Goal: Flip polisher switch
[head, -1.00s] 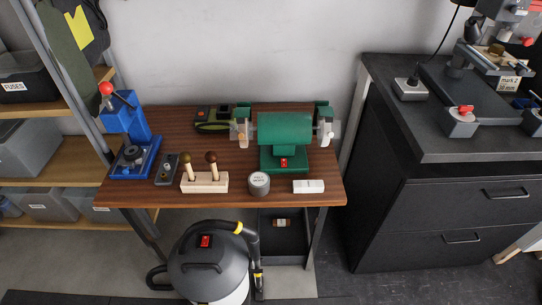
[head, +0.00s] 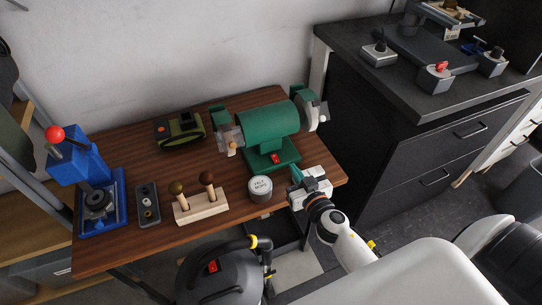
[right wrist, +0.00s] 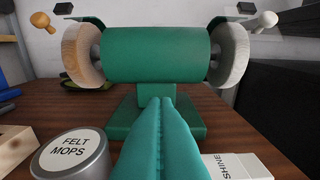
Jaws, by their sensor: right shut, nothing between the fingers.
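The green polisher (head: 268,130) stands at the right of the wooden bench, with a buffing wheel at each end. Its red switch (head: 276,159) is on the front of the base in the head view. My right gripper (head: 296,174) is just in front of the base, its teal fingers shut and empty, pointing at the polisher. In the right wrist view the fingers (right wrist: 160,110) cover the middle of the base, and the switch is hidden behind them. The polisher (right wrist: 157,55) fills the top of that view. My left gripper is not in view.
A round felt mops tin (head: 260,189) stands left of my right gripper, and a white bar (right wrist: 236,166) lies to its right. A wooden block with handles (head: 201,207), a blue press (head: 95,190) and a vacuum (head: 222,270) are further left or below.

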